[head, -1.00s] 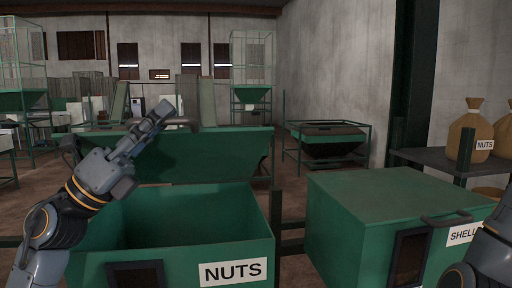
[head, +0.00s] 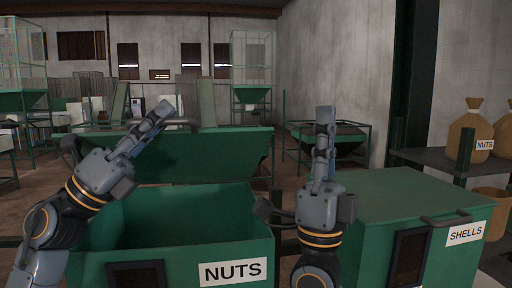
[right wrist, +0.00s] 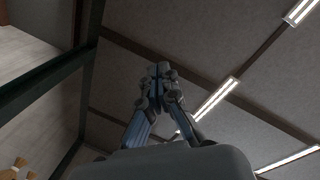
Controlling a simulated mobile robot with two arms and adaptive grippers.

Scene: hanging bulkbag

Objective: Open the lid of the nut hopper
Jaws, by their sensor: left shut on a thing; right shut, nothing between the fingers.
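The nut hopper (head: 236,250) is a green box with a NUTS label on its front, at the bottom centre-left of the head view. Its top is open and I see into its empty-looking inside. Its green lid (head: 215,157) stands raised at the back, with a grey handle (head: 182,123) at its top edge. My left gripper (head: 162,110) is shut on the lid handle; its fingers partly hide it. My right gripper (head: 325,115) points upward, shut and empty, right of the nut hopper. Its closed fingers also show in the right wrist view (right wrist: 159,70) against the ceiling.
A closed green SHELLS hopper (head: 410,188) with a handle stands to the right, partly behind my right arm. A shelf (head: 425,158) with tied sacks (head: 470,132) is at the far right. A dark pillar (head: 413,75) rises behind it.

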